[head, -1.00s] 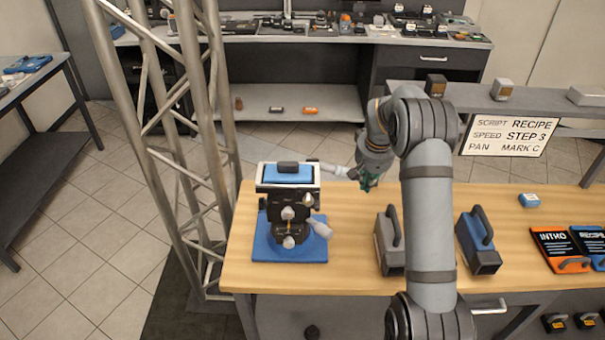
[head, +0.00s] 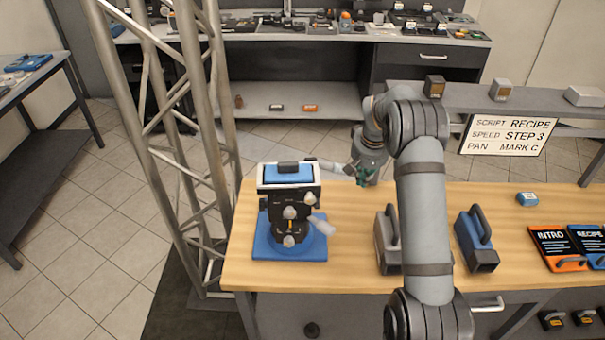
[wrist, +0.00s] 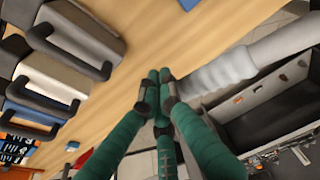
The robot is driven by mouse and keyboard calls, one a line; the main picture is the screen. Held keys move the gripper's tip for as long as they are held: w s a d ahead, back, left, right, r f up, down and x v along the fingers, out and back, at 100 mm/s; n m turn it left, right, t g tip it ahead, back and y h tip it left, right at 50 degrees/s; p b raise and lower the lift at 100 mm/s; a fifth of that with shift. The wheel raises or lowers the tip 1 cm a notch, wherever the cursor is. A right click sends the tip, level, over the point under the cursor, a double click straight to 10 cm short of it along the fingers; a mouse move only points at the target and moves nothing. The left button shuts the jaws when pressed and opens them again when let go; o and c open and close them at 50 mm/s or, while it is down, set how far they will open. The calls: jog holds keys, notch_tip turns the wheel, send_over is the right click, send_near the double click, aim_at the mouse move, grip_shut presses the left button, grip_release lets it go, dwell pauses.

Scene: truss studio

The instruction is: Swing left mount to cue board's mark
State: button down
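The left mount (head: 289,205) is a black camera head with a blue-and-white top and grey knobs, standing on a blue base (head: 262,246) at the table's left end. Its grey pan bar (head: 327,166) reaches back and right, to my gripper. My gripper (head: 362,179) is low over the table's back edge. In the wrist view its green fingers (wrist: 159,78) are together, and the bar (wrist: 235,67) ends right beside them, seemingly touching but not between them. The cue board (head: 508,135) reads SCRIPT RECIPE, SPEED STEP 3, PAN MARK C. Marks on the mount are too small to read.
A grey handled block (head: 388,240) and a blue-faced one (head: 476,240) stand right of the mount. Orange INTRO (head: 555,245) and blue RECIPE (head: 592,243) plates lie farther right. A metal truss (head: 190,100) rises left of the table.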

jog(key=shift+w+a+p, duration=0.3)
jog(key=shift+w+p, duration=0.15)
jog(key=shift+w, duration=0.2)
jog(key=shift+w, duration=0.1)
jog(key=shift+w+a+p, duration=0.55)
jog(key=shift+w+p, duration=0.3)
jog(key=shift+p, duration=0.15)
jog(key=shift+w, duration=0.1)
